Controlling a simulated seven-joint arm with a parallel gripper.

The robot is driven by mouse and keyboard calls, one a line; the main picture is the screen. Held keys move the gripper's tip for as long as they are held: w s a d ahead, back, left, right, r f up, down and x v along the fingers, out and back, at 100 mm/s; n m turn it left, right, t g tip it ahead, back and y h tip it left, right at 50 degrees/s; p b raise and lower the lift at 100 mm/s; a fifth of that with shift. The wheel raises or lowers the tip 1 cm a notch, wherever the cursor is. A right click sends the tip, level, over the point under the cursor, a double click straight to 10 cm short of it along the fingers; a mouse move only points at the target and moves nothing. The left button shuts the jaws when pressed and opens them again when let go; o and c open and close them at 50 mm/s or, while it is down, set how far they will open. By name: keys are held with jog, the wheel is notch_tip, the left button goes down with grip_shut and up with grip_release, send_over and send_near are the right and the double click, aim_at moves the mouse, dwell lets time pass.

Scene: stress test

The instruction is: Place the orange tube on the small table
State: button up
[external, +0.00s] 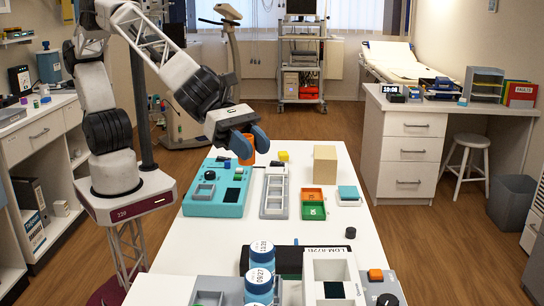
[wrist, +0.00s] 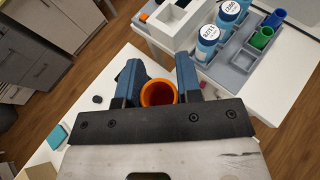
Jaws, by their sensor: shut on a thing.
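My gripper (external: 250,143) is shut on the orange tube (external: 246,158) at the far end of the white table (external: 312,232). In the wrist view, the orange tube (wrist: 158,92) sits between the two blue fingers of my gripper (wrist: 160,78), its open round end facing the camera. The tube appears to be held above the table, beside a teal device (external: 216,188). Its lower end is partly hidden, and I cannot tell whether it touches anything. I cannot tell which white surface is the small table.
A grey tray (external: 274,183), orange and green bins (external: 312,203) and a tan block (external: 325,165) stand near my gripper.

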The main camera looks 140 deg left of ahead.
aim_at(253, 162)
jog(key=shift+r, duration=1.65)
jog(key=shift+a+f, duration=0.1)
jog(key=shift+f, duration=0.05)
jog(key=shift+a+f+n+y, duration=0.15)
jog(key=shift+a+n+y, duration=0.15)
jog(key=shift+a+y, duration=0.1)
jog(key=shift+s+a+n+g+y, duration=2.1)
jog(key=shift+a+n+g+y, duration=1.15)
jog(key=shift+a+n, duration=1.7)
jog(key=shift+s+a+n+g+y, duration=2.1)
jog(key=shift+a+n+g+y, duration=1.2)
jog(key=shift+a, duration=2.85)
notch_tip(253, 162, down, 19)
jog(key=shift+n, duration=0.35)
jog(key=shift+h, duration=0.25)
